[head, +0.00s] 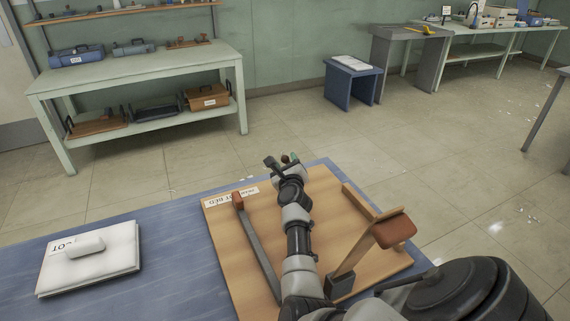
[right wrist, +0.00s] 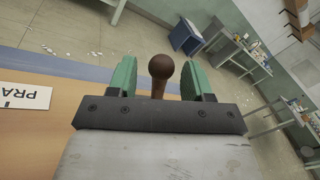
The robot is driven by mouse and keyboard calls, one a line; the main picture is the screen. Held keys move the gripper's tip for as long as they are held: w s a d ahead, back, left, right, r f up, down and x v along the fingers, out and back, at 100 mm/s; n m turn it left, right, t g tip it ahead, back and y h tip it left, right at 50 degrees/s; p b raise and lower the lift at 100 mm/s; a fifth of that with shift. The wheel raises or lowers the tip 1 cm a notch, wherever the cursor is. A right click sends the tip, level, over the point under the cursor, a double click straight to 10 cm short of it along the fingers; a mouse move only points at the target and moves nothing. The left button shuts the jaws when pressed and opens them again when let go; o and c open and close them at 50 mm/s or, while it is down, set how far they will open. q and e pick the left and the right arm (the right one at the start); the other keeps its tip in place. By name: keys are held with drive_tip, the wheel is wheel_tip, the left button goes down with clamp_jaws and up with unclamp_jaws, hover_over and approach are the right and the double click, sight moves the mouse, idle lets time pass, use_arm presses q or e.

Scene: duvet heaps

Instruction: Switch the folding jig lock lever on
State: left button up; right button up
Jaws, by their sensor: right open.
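A brown ball knob on a short stem (right wrist: 161,67), seemingly the lock lever, stands between the fingers of my right gripper (right wrist: 160,80). The stem's foot is hidden behind the gripper body. My left gripper is out of view.
A grey bar with a red-brown end (head: 257,243) lies along the board's left. A wooden arm with a red-brown pad (head: 393,231) rises at its right. A white folded stack (head: 90,262) lies on the blue table (head: 175,230). Open floor lies beyond.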

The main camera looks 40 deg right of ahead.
sight(286, 162)
drive_tip(key=shift+b+x, duration=0.7)
drive_tip(key=shift+x, duration=0.95)
drive_tip(key=shift+r, duration=0.1)
clamp_jaws()
